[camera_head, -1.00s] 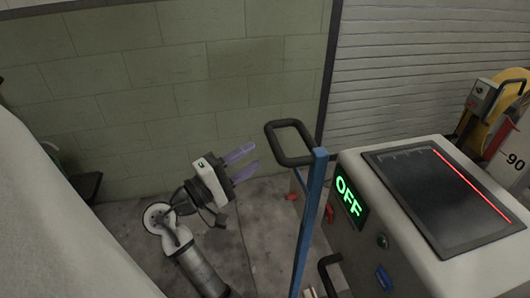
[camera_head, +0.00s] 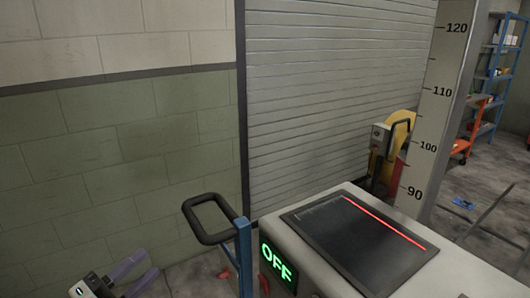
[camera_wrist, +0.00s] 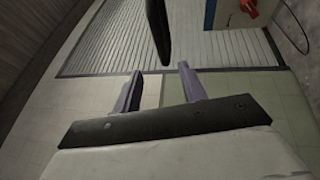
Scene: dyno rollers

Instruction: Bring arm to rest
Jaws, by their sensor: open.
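My gripper (camera_head: 135,275) is at the bottom left of the head view, partly cut off by the lower edge. Its two purple fingers point up and to the right and are apart, with nothing between them. In the wrist view my gripper (camera_wrist: 158,88) also shows its fingers spread and empty. The rest of my arm is out of the head view.
A white machine (camera_head: 450,272) with a dark top panel (camera_head: 365,245) and a green "OFF" sign (camera_head: 278,265) stands right of my gripper. A black loop handle (camera_head: 208,237) and blue post (camera_head: 244,255) stand between them. A block wall (camera_head: 110,180) and shutter (camera_head: 320,100) are behind.

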